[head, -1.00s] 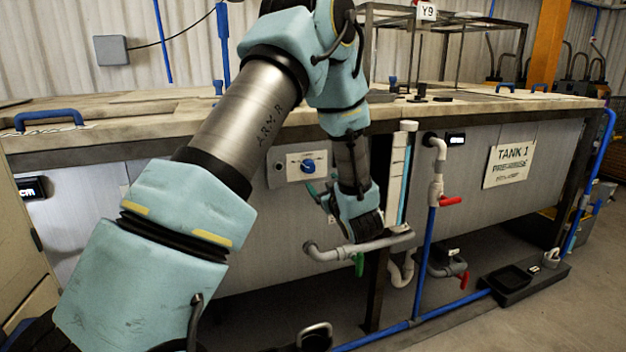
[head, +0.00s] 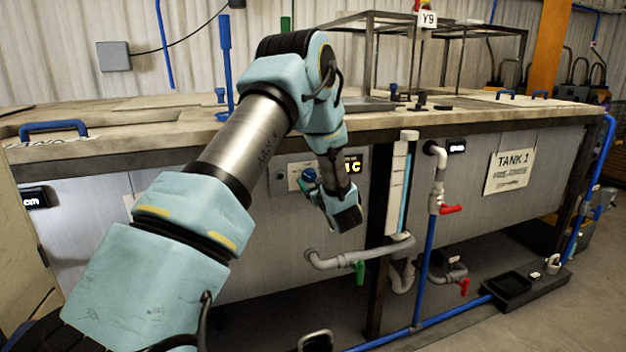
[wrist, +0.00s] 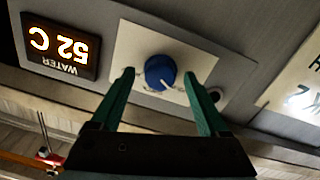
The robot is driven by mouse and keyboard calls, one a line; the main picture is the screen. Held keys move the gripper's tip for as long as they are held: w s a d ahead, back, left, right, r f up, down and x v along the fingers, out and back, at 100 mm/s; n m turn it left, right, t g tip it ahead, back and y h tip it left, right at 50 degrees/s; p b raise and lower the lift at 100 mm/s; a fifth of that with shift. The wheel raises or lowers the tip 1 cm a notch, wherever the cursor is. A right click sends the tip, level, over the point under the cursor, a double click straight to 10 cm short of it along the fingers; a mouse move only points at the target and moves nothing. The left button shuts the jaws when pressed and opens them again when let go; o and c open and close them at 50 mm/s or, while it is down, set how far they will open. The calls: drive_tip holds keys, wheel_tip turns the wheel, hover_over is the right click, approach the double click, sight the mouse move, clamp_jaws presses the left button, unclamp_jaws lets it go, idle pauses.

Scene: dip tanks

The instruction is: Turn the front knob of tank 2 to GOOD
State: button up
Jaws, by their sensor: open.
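The blue knob (wrist: 160,73) has a white pointer line and sits on a pale plate (wrist: 125,45) on the tank's front panel. In the wrist view the picture is upside down, and the plate's lettering is too small to read. My gripper (wrist: 159,78) is open, with one green finger on each side of the knob in this view; I cannot tell whether they touch it. In the head view the knob (head: 308,176) shows just left of my gripper (head: 314,187), partly covered by it. The pointer's setting cannot be read.
A water display (wrist: 60,45) reads 52 C beside the plate. A sign, partly cut off, is at the wrist view's right edge. In the head view a grey pipe (head: 330,262) with a green valve handle (head: 360,272) runs below, and a sight tube (head: 398,185) stands to the right.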

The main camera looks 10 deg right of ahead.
clamp_jaws()
idle(0.7)
